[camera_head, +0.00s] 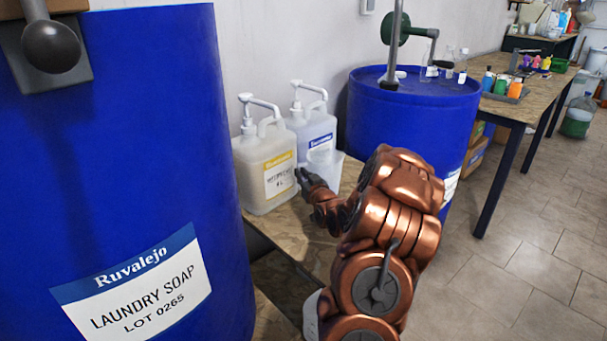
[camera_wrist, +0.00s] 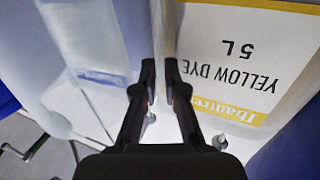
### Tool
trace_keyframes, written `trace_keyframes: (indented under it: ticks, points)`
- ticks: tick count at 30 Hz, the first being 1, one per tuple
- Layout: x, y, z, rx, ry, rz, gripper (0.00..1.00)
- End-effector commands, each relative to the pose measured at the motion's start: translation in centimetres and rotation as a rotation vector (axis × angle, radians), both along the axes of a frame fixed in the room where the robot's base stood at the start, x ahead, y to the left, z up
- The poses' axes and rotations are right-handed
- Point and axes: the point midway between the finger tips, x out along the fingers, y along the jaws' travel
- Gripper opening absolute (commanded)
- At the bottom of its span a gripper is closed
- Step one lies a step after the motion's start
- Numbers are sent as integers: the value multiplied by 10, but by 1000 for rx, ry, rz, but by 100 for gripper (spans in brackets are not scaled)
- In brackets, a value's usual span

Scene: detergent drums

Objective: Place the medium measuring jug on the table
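A translucent, whitish measuring jug (camera_head: 325,168) shows in the head view beside the pump containers, partly hidden by my arm. I cannot tell its size class or what it rests on. My gripper (camera_head: 301,176) is just left of it, in front of the yellow-labelled container. In the wrist view the gripper (camera_wrist: 159,72) has its two fingertips close together with a narrow gap. A pale translucent surface fills the left side there, and I cannot tell whether it is the jug. The wooden table (camera_head: 285,225) is below.
A yellow-labelled pump container (camera_head: 250,172) also shows in the wrist view (camera_wrist: 240,60). A blue-labelled container (camera_head: 312,128) stands behind. Blue drums (camera_head: 140,150) (camera_head: 400,125) flank them. A farther workbench (camera_head: 535,98) holds bottles.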

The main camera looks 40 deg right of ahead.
Motion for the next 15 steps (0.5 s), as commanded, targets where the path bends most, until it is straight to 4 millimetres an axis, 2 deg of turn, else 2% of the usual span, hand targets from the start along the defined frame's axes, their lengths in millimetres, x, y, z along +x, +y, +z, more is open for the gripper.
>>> trace_keyframes:
  ticks: [1,5,15]
  points:
    - [0,0,0,0,0,0,18]
    - [0,0,0,0,0,0,32]
    - [0,0,1,1,0,0,32]
